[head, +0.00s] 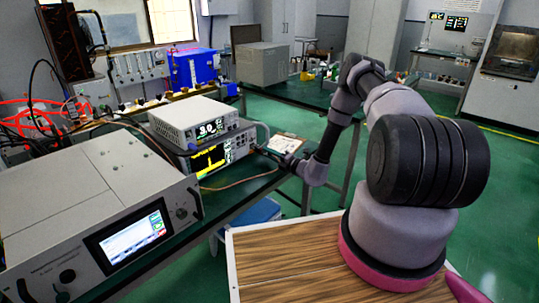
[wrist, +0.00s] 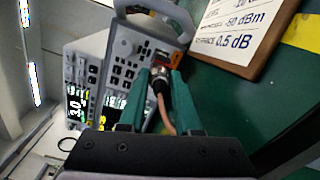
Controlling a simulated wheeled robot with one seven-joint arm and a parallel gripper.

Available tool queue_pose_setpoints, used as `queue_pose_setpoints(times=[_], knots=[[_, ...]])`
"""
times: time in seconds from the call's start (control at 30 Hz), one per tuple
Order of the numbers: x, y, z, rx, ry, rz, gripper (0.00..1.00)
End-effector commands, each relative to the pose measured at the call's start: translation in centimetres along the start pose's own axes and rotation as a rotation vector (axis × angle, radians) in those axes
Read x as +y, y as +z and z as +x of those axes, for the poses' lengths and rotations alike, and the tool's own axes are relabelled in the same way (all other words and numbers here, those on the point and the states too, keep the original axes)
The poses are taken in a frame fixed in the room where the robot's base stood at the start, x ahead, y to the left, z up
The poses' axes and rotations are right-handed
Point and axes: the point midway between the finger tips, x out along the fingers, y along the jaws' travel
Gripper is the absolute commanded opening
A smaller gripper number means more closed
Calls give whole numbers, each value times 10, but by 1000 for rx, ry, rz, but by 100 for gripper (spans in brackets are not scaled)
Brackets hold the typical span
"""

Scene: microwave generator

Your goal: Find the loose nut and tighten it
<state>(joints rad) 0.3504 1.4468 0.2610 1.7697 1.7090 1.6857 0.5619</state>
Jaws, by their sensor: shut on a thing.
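In the wrist view, my gripper (wrist: 160,77) has its two green fingers closed around a metal connector nut (wrist: 158,84) at the end of a copper-coloured cable (wrist: 167,115). The nut sits at the front panel of a grey instrument (wrist: 122,72) with many buttons. Whether the nut is seated tightly cannot be told. In the head view, my gripper (head: 268,153) reaches the right end of the lower instrument (head: 209,160), which shows a yellow trace. The nut is too small to make out there.
A second instrument (head: 203,124) with a numeric display is stacked on top. A card (head: 285,143) with printed values lies right of the stack and shows large in the wrist view (wrist: 240,32). A large grey generator (head: 90,215) with a screen stands at the front left.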

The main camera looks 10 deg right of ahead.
Motion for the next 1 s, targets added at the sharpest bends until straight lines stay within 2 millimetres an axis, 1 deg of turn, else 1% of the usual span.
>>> queue_pose_setpoints(times=[0.1, 0.33, 0.8, 0.83, 0.87, 0.9, 1.0], knots=[[-2, 0, -1, 0, -3, 53, 0], [-1, -1, -1, 1, -2, 108, 0], [-2, -1, -1, 1, -3, 118, 0], [-2, -1, -1, 1, -3, 118, 43], [-2, -1, -1, 1, -3, 118, 55], [-2, -1, -1, 1, -3, 118, 62], [-1, -1, -1, 1, -2, 118, 62]])
